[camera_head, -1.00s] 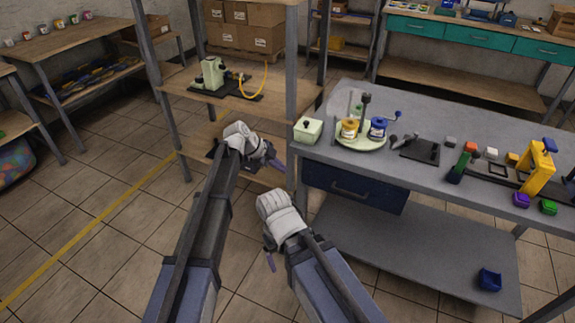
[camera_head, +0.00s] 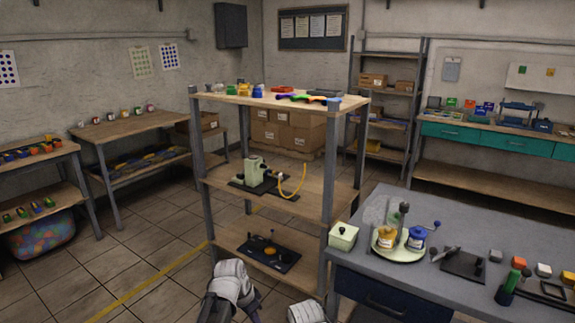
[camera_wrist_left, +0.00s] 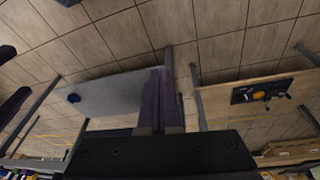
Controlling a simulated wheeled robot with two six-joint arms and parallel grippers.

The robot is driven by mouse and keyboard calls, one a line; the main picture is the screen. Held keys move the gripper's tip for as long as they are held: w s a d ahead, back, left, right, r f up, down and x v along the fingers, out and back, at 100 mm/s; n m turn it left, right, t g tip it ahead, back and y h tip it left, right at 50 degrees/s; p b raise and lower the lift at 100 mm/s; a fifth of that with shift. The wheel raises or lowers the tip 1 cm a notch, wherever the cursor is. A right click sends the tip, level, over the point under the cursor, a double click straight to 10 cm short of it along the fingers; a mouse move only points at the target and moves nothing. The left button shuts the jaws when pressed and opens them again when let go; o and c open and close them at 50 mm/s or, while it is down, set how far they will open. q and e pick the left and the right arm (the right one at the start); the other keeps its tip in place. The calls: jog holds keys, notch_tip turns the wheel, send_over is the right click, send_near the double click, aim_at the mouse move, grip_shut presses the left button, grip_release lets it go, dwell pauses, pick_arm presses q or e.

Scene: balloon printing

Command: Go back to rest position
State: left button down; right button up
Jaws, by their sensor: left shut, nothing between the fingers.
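My left arm's white wrist (camera_head: 232,286) is at the bottom edge of the head view, left of centre, in front of the wooden shelf rack. Only a bit of its purple finger shows there. In the left wrist view my left gripper (camera_wrist_left: 160,78) has its two purple fingers together, with nothing between them, over open space between the grey table and the wooden shelf. My right arm's white wrist (camera_head: 308,311) just shows at the bottom edge of the head view, right of the left one. The right gripper itself is out of the picture.
The shelf rack (camera_head: 206,215) stands close ahead, holding a green machine (camera_head: 257,173) and a black-based device (camera_head: 268,252). Tiled floor is free at left.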

pick_arm(q)
jog(key=s+a+n+y, duration=0.2)
jog(key=s+a+n, duration=0.6)
jog(key=s, duration=0.2)
jog(key=s+d+r+m+g+y+p, duration=0.1)
jog(key=s+d+r+m+p, duration=0.2)
jog(key=s+d+r+p, duration=0.3)
jog(key=d+r+p, duration=0.3)
jog(key=d+p, duration=0.1)
jog(key=shift+d+r+g+y, duration=0.4)
